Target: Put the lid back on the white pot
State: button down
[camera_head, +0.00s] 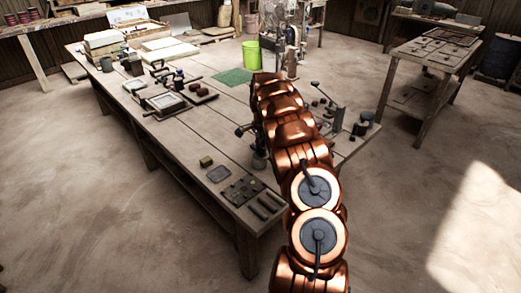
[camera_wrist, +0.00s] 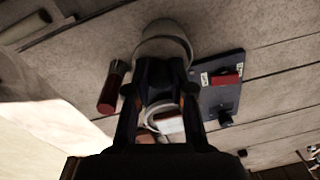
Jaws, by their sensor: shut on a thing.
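In the wrist view my gripper (camera_wrist: 165,72) is shut, with its dark fingers close together. A pale round thing with a white curved rim (camera_wrist: 165,27) shows right at the fingertips; it looks like the lid, partly covered by the fingers. A white ring-shaped edge (camera_wrist: 158,113) shows between the fingers lower down; I cannot tell whether it belongs to the white pot. In the head view my copper arm reaches over the wooden table (camera_head: 180,147) and hides my gripper, and I cannot make out the pot or the lid there.
A red-handled tool (camera_wrist: 110,90) and a dark blue board (camera_wrist: 222,98) with a red block (camera_wrist: 226,79) flank the fingers. On the table are a green mat (camera_head: 233,76), a lime bucket (camera_head: 251,54), a framed tray (camera_head: 165,102) and dark plates (camera_head: 243,189). The table's left middle has bare boards.

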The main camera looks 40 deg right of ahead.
jog(key=shift+w+a, duration=0.1)
jog(key=shift+w, duration=0.25)
jog(key=shift+w+r, duration=0.1)
jog(key=shift+r, duration=0.2)
dwell(0.8)
jog(key=shift+f+b, duration=0.25)
jog(key=shift+b, duration=0.2)
dwell(0.9)
dwell(0.4)
jog(key=c, duration=0.9)
grip_release()
jog(key=shift+c, duration=0.2)
jog(key=shift+o, duration=0.2)
jog(key=o, duration=0.5)
jog(key=shift+c, duration=0.2)
jog(key=shift+r, duration=0.2)
